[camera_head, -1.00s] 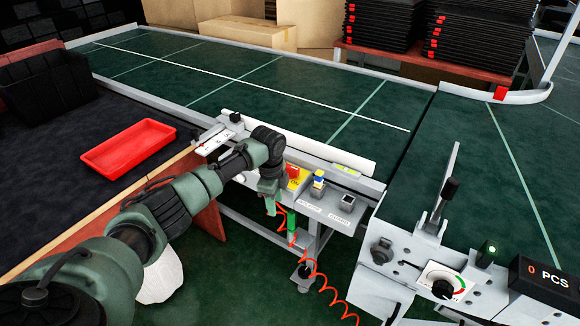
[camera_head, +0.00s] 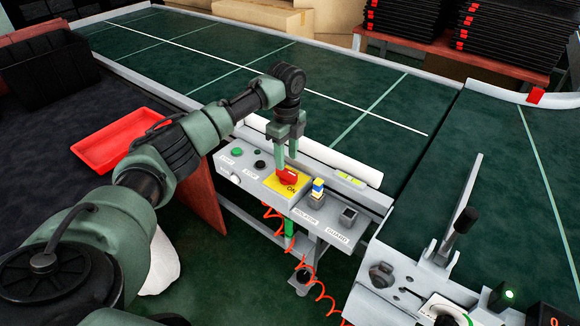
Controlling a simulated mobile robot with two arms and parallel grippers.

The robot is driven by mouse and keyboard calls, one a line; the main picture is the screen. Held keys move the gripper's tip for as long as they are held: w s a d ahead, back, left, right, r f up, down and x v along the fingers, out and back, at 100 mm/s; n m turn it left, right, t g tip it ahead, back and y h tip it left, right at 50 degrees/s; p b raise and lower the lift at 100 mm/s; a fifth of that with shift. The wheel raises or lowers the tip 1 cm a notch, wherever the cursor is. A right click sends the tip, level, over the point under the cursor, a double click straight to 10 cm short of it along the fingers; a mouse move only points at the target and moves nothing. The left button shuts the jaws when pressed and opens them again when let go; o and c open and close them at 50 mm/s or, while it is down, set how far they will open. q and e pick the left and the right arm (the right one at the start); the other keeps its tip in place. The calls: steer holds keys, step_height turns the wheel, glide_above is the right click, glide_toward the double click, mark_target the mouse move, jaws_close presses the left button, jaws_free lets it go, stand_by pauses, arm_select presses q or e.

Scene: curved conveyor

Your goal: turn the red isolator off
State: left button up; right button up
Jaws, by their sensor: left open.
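The red isolator (camera_head: 288,177) is a red rotary handle on a yellow plate (camera_head: 277,190) marked ON, set in the grey control panel (camera_head: 252,184) on the conveyor's near side. My left gripper (camera_head: 286,164) points down over it, with its two fingers apart. The fingertips are close to the red handle; I cannot tell whether they touch it. The handle is partly hidden by a finger. My right gripper is not in view.
Start and stop buttons (camera_head: 259,165) sit left of the isolator. A blue, white and yellow piece (camera_head: 318,190) and a dark square guard switch (camera_head: 348,216) sit right of it. A coiled red cable hangs below. A red tray (camera_head: 122,140) lies on the dark table.

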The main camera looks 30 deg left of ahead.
mark_target(286, 171)
arm_select(q)
step_height(286, 171, down, 5)
steer(key=shift+s, duration=0.1)
steer(key=shift+f, duration=0.2)
jaws_close()
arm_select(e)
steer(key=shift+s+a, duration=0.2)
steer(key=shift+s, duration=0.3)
